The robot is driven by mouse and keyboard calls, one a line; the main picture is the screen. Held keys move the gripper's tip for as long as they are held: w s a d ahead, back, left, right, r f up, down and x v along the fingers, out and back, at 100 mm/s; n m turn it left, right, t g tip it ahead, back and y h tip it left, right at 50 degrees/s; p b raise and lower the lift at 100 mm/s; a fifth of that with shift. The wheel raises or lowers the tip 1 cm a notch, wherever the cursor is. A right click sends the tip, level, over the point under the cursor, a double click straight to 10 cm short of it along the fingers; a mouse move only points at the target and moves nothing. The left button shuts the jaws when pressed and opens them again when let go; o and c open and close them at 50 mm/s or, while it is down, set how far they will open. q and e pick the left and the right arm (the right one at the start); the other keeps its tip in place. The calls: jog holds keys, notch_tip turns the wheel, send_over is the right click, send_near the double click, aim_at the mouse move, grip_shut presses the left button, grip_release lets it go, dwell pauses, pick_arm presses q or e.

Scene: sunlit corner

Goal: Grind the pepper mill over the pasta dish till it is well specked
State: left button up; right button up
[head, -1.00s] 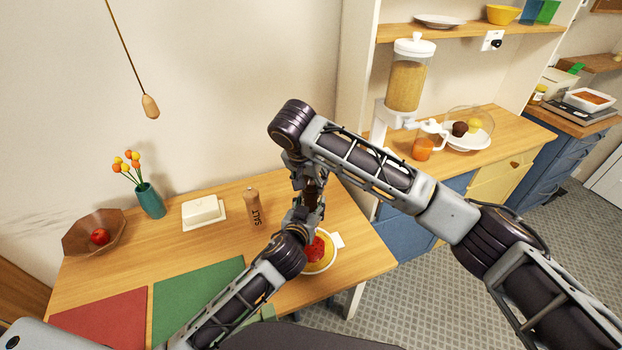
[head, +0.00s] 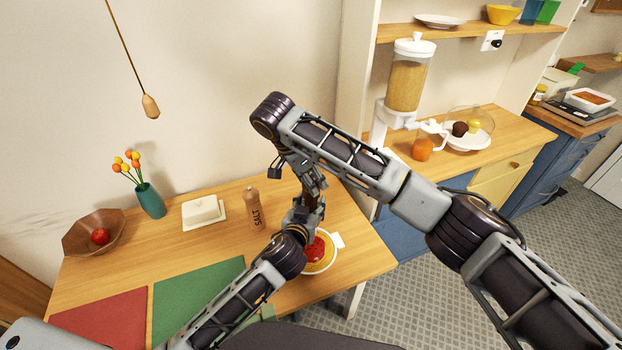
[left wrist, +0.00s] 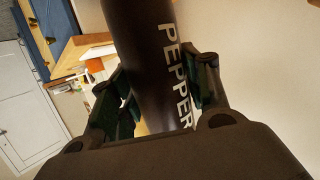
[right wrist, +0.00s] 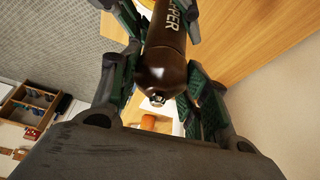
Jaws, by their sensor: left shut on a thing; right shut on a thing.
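The pepper mill is a dark cylinder with white PEPPER lettering in the left wrist view (left wrist: 150,60). My left gripper (left wrist: 165,88) is shut on its body. The mill's rounded dark top with a small metal knob shows in the right wrist view (right wrist: 162,72), between the fingers of my right gripper (right wrist: 168,85), shut on it. In the head view my right gripper (head: 313,190) is above my left gripper (head: 302,220), and they mostly hide the mill. The white pasta dish (head: 338,240), with pasta and red sauce, sits just below them, partly hidden. Specks are too small to tell.
A brown salt mill (head: 254,208) stands left of my grippers. A butter dish (head: 203,211), a teal vase (head: 150,201) and a wooden bowl (head: 92,236) with a red fruit are farther left. Red (head: 103,315) and green (head: 196,296) mats lie in front. The table's right edge is close to the dish.

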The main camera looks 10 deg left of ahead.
jog(key=shift+d+m+g+h, duration=0.1)
jog(key=shift+m+g+h, duration=0.35)
jog(key=shift+m, duration=1.15)
jog(key=shift+m+g+h, duration=0.15)
jog(key=shift+m+g, duration=0.6)
jog(key=shift+m, duration=0.85)
jog(key=o, duration=1.1)
jog(key=shift+r, duration=0.1)
jog(key=v, duration=1.1)
jog(key=shift+a+r, duration=0.25)
jog(key=shift+r, duration=0.1)
jog(key=shift+s, duration=0.1)
